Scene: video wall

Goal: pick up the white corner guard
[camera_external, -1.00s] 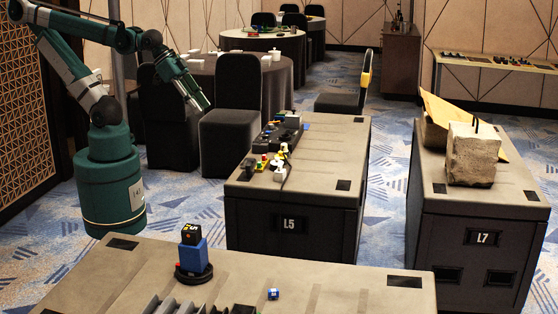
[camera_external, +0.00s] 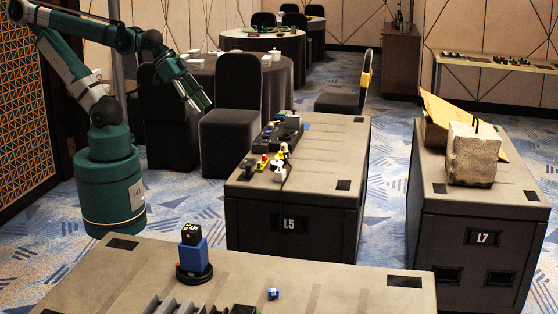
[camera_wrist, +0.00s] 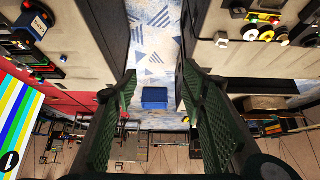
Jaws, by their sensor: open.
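My gripper (camera_external: 203,104) hangs in the air at the left, beside the dark chairs and short of the L5 cabinet. In the wrist view its two green-padded fingers (camera_wrist: 158,82) are spread apart with nothing between them. Small white pieces (camera_external: 279,157) stand among yellow, red and black items on the L5 cabinet top. I cannot tell which of them, if any, is the white corner guard. White round pieces (camera_wrist: 250,34) show at the upper right of the wrist view, well away from the fingers.
The L5 cabinet (camera_external: 325,160) has clear room on its right side. The near table (camera_external: 330,285) holds a blue block (camera_external: 192,257) on a black disc. The L7 cabinet (camera_external: 430,190) carries a stone block (camera_external: 472,155). A blue bin (camera_wrist: 154,98) appears beyond the fingers.

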